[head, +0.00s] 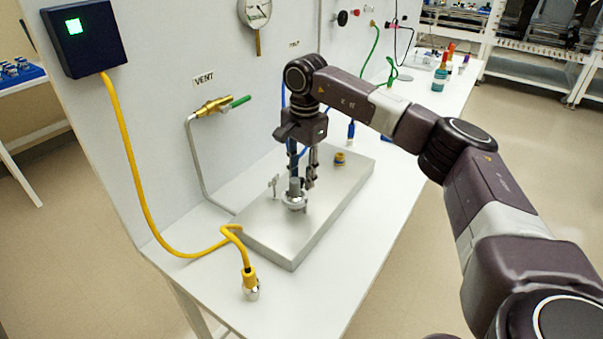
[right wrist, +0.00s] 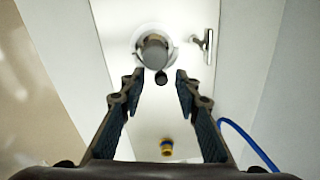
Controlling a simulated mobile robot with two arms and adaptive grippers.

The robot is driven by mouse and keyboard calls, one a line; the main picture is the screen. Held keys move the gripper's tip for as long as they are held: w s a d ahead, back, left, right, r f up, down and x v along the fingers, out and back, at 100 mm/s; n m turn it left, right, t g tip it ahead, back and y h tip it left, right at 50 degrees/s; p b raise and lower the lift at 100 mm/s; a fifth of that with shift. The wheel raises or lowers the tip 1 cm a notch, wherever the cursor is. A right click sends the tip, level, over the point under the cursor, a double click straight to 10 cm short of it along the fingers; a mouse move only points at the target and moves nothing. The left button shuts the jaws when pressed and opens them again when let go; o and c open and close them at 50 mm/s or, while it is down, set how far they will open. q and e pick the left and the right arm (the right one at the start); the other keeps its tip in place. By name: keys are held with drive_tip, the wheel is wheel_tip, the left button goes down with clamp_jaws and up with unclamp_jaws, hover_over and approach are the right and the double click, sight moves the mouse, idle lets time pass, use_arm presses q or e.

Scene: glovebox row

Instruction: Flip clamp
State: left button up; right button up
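A round silver flange fitting (head: 294,200) with a grey cylindrical top stands on the metal block on the bench. It also shows in the right wrist view (right wrist: 153,48), just beyond my fingertips, with a small black knob at its near edge. A small metal T-shaped handle (head: 273,186) stands beside it; this handle shows right of the fitting in the right wrist view (right wrist: 206,45). I cannot tell which part is the clamp. My right gripper (head: 303,182) points down close to the fitting. Its fingers (right wrist: 160,76) are apart with nothing between them. My left gripper is out of view.
The flat metal block (head: 262,238) also carries a yellow-and-dark fitting (head: 339,159). A yellow cable (head: 136,190) ends in a plug (head: 250,284) on the bench front. A vent valve (head: 215,106) and bent pipe are left. Blue tubing runs behind my gripper.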

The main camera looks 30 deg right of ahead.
drive_tip(key=shift+w, duration=0.1)
clamp_jaws()
drive_tip(key=shift+d+m, duration=0.1)
drive_tip(key=shift+m, duration=0.3)
drive_tip(key=shift+s+d+m+p, duration=0.25)
drive_tip(key=shift+d+m+p, duration=0.15)
drive_tip(key=shift+m, duration=0.5)
drive_tip(key=m, duration=0.2)
drive_tip(key=shift+s+d+m+p, duration=0.3)
drive_tip(key=shift+s+d, duration=0.05)
drive_tip(key=shift+d, duration=0.05)
drive_tip(key=m, duration=0.1)
drive_tip(key=s+m, duration=0.1)
drive_tip(key=m, duration=0.1)
drive_tip(key=s+d+m, duration=0.1)
drive_tip(key=m, duration=0.1)
drive_tip(key=shift+h+p, duration=0.3)
drive_tip(key=shift+p, duration=0.1)
drive_tip(key=shift+s+d+m, duration=0.1)
drive_tip(key=shift+s+m, duration=0.25)
drive_tip(key=shift+m, duration=0.6)
drive_tip(key=shift+s+m, duration=0.3)
drive_tip(key=shift+m, duration=0.65)
